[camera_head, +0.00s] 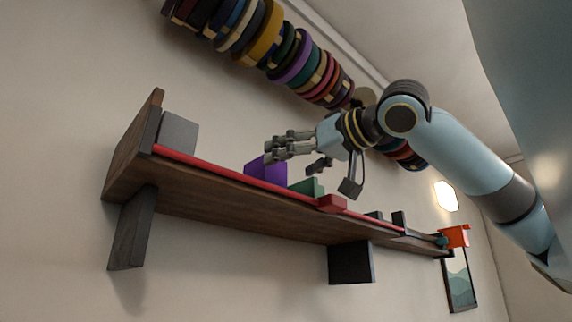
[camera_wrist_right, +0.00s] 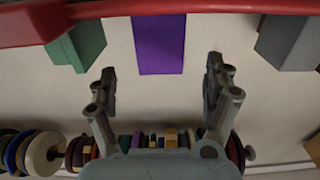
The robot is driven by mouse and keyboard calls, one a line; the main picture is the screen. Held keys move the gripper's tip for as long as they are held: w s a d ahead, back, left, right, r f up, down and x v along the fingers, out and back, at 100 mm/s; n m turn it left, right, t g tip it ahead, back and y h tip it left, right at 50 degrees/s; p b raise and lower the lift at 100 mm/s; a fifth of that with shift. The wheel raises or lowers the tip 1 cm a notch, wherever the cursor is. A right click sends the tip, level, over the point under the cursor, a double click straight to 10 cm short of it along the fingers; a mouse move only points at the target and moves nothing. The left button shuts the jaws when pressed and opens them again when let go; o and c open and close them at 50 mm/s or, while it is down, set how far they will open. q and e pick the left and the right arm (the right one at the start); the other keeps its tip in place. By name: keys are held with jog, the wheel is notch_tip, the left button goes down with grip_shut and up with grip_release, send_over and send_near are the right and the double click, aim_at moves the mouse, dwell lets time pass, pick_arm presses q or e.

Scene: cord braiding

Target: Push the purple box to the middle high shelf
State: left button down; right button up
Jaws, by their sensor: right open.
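The purple box (camera_head: 266,172) stands on the wooden shelf (camera_head: 240,216) behind the red rail, between a grey box and a green box. My right gripper (camera_head: 272,146) is open just above and near the purple box, with its fingers pointing left. In the right wrist view the purple box (camera_wrist_right: 159,44) lies ahead of the gap between the open fingers of my right gripper (camera_wrist_right: 160,78). Nothing is between the fingers, and a gap shows between them and the box. My left gripper is not in view.
A grey box (camera_head: 177,132) stands at the shelf's left end; a green box (camera_head: 308,187) is right of the purple one. A red rail (camera_head: 225,172) with a red block (camera_head: 331,203) runs along the front edge. Coloured spools (camera_head: 285,50) hang above. An orange object (camera_head: 456,236) is at the right end.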

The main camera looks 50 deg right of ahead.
aim_at(266, 171)
jog(key=shift+s+r, duration=0.15)
jog(key=shift+s, duration=0.15)
jog(key=w+p, duration=0.2)
jog(key=w, duration=0.1)
jog(key=w+p, duration=0.3)
jog(key=w+d+p, duration=0.1)
jog(key=w+p, duration=0.1)
jog(key=w, duration=0.1)
jog(key=shift+r+p, duration=0.15)
jog(key=shift+p, duration=0.25)
jog(key=shift+w+p, duration=0.5)
jog(key=shift+w, duration=0.2)
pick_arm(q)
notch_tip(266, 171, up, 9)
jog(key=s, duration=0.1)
pick_arm(e)
jog(key=shift+w+d+f, duration=0.1)
jog(key=shift+w+f, duration=0.15)
jog(key=c, duration=1.4)
